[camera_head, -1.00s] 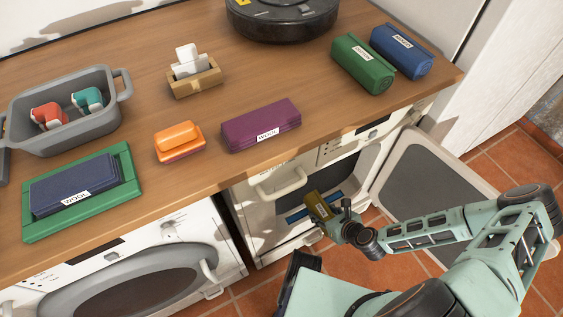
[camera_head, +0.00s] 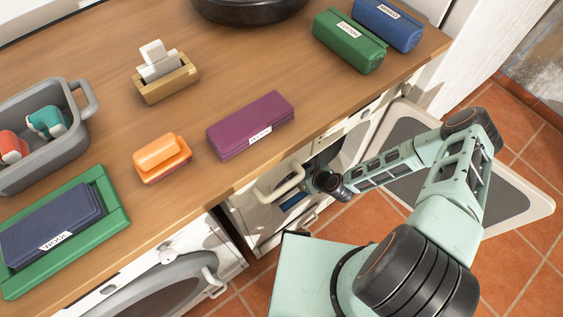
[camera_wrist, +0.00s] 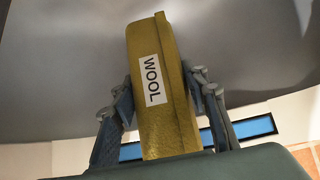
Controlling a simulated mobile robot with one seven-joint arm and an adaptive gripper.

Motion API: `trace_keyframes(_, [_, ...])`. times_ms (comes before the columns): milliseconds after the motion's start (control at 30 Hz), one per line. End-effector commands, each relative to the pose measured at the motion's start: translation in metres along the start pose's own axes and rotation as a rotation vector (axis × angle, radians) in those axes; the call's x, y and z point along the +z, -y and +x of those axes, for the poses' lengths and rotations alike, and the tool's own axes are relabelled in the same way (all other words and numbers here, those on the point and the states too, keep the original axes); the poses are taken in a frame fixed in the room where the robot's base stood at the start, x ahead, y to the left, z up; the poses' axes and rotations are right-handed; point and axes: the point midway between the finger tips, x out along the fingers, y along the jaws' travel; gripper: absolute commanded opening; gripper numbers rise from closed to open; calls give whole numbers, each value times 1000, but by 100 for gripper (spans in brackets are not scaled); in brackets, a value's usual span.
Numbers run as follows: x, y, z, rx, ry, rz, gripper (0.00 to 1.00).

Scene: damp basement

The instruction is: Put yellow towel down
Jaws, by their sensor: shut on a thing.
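The yellow towel (camera_wrist: 175,112) is rolled or folded into a thick block with a white "WOOL" label, and stands upright in the wrist view. My gripper (camera_wrist: 163,92) is shut on it, one finger on each side. A smooth grey curved surface (camera_wrist: 70,60) lies behind and above the towel. In the head view my wrist (camera_head: 327,184) is at the open front of the right-hand machine (camera_head: 262,222), below the counter edge. The fingers and towel are hidden there. The machine's open door (camera_head: 505,195) hangs to the right, behind my arm.
On the wooden counter (camera_head: 225,85) are a purple towel (camera_head: 250,118), green towel (camera_head: 350,42), blue towel (camera_head: 388,22), orange sponge-like block (camera_head: 162,155), wooden holder (camera_head: 165,85) and grey basket (camera_head: 45,160). A navy towel (camera_head: 45,225) lies on a green tray (camera_head: 113,215).

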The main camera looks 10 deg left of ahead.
Motion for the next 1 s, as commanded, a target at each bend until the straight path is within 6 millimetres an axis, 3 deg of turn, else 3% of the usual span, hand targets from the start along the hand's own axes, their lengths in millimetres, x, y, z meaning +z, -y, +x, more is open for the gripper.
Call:
trace_keyframes(167, [14, 7, 43, 0, 2, -6, 11])
trace_keyframes(400, [6, 13, 93, 1, 0, -2, 11])
trace_keyframes(667, [4, 17, 115, 0, 1, -2, 11])
trace_keyframes(800, [-12, 17, 130, 0, -1, -2, 11])
trace_keyframes(1000, [-16, 17, 134, 0, 1, 0, 11])
